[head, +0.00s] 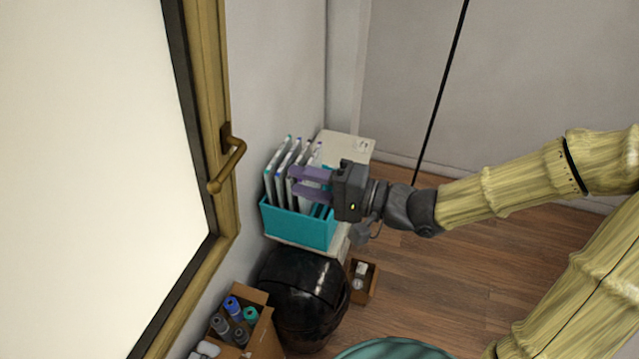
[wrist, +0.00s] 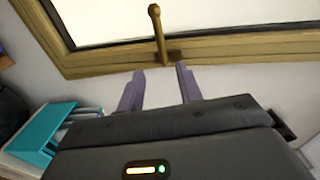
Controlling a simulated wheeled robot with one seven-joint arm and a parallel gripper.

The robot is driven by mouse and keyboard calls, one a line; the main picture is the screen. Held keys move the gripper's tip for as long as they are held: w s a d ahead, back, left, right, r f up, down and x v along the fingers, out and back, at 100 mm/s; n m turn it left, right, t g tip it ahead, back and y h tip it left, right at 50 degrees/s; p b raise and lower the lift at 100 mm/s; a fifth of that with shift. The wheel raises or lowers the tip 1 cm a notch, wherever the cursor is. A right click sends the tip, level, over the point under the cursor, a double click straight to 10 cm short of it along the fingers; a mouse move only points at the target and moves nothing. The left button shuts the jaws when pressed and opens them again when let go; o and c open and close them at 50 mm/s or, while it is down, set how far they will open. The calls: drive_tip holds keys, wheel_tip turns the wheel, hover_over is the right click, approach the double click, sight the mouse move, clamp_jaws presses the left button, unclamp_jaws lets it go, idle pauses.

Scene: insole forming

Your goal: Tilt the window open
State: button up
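The window (head: 90,150) fills the left of the head view, with a bright pane in a wooden frame (head: 215,100). Its brass-coloured handle (head: 228,165) sits on the frame's right side, with the grip angled down and left from its base. In the wrist view the handle (wrist: 158,35) lies ahead, between and beyond the fingertips. My gripper (head: 292,180) is to the right of the handle, apart from it, with purple fingers pointing at the wall. The fingers (wrist: 160,75) are spread, with nothing between them.
A teal box (head: 300,227) of folders stands on a white cabinet (head: 345,147) below my gripper. A black rounded object (head: 300,295), a cardboard box of bottles (head: 262,335) and a small wooden box (head: 362,280) are lower down.

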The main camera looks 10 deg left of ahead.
drive_tip(key=shift+s+d, duration=0.25)
drive_tip(key=shift+d, duration=0.9)
drive_tip(key=shift+w, duration=0.1)
drive_tip(key=w+d+f+t+h+b, duration=0.1)
drive_tip(key=w+d+f+h+b, duration=0.2)
drive_tip(key=f, duration=0.4)
drive_tip(key=w+d+f+t+h+b, duration=0.1)
drive_tip(key=d+f+h, duration=0.1)
drive_tip(key=f+h, duration=0.35)
drive_tip(key=w+d+f+h+b, duration=0.1)
drive_tip(key=d+f+h+b, duration=0.15)
drive_tip(key=f, duration=0.55)
drive_tip(key=s+d+f+g+h+b, duration=0.1)
drive_tip(key=s+d+f+h+b, duration=0.1)
drive_tip(key=d, duration=0.5)
drive_tip(key=s+d+f+n+g+h+b, duration=0.1)
drive_tip(key=s+d+f+h+b, duration=0.2)
drive_tip(key=d, duration=0.4)
drive_tip(key=shift+s+n+g+h+b, duration=0.35)
drive_tip(key=shift+s+h+b, duration=0.35)
drive_tip(key=shift+s, duration=0.5)
drive_tip(key=shift+d+f, duration=0.1)
